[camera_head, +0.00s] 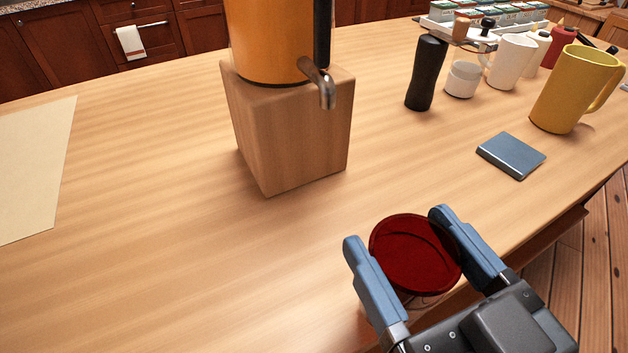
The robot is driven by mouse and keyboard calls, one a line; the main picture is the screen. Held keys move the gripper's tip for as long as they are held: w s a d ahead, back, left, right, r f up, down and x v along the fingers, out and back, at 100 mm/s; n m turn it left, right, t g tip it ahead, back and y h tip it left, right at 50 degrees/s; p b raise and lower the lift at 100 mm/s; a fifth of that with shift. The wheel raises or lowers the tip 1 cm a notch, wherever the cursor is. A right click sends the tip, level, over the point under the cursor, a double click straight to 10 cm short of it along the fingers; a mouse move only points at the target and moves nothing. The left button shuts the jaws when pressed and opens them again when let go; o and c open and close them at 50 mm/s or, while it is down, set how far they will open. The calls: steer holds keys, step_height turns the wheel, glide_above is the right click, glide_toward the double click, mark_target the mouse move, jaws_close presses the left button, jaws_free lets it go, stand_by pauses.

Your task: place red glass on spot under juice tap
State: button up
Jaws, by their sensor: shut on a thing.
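The red glass (414,257) is upright, seen from above, near the table's front edge in the head view. My gripper (396,232) is shut on it, with one blue finger on each side. I cannot tell whether its base touches the table. The juice tap (322,84) is a metal spout at the bottom of an orange juice dispenser (268,40), which stands on a wooden block (300,137). The tap juts out over the block's front right edge. The table top below it is bare, and no marked spot shows there. The glass is to the right of and nearer than the tap.
A blue flat box (511,156) lies right of the dispenser. Behind it stand a black pepper-mill-like object (426,73), a white jar (462,79), a white mug (511,61) and a yellow mug (575,90). A pale mat (32,165) lies at left. The table between glass and block is clear.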

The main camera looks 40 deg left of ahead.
steer(key=p+x, duration=0.4)
steer(key=x, duration=1.3)
steer(key=shift+a, duration=0.15)
steer(key=shift+w+a+f, duration=0.1)
steer(key=shift+f, duration=1.7)
steer(key=shift+f, duration=0.15)
steer(key=o, duration=1.3)
